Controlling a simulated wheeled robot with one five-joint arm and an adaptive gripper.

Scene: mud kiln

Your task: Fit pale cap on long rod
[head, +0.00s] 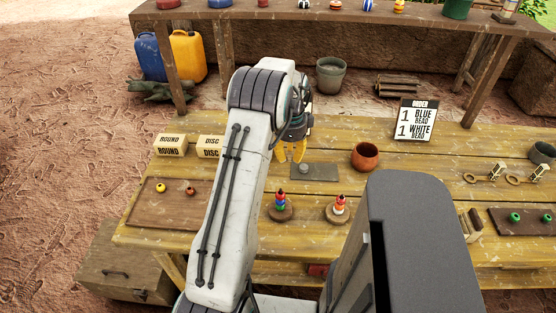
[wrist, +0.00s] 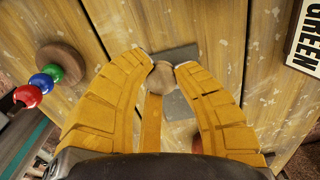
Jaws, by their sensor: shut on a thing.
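My gripper (head: 292,152) points down at the left end of a grey plate on the table. In the wrist view its yellow fingers (wrist: 161,70) close on a small, pale, round piece (wrist: 161,76), which looks like the pale cap. The fingers hide part of it. Two upright rods on round wooden bases stand nearer the front: the left one (head: 280,202) carries red, green and blue beads, the right one (head: 339,208) red, orange and white ones. The wrist view shows the left beads (wrist: 46,82). I cannot tell which rod is longer.
The grey plate (head: 325,174) has a small grey round thing (head: 304,168) on it. A clay pot (head: 365,157) stands to its right, an order sign (head: 416,120) behind. Labelled blocks (head: 170,145) and a bead tray (head: 150,207) lie left. Table between plate and rods is clear.

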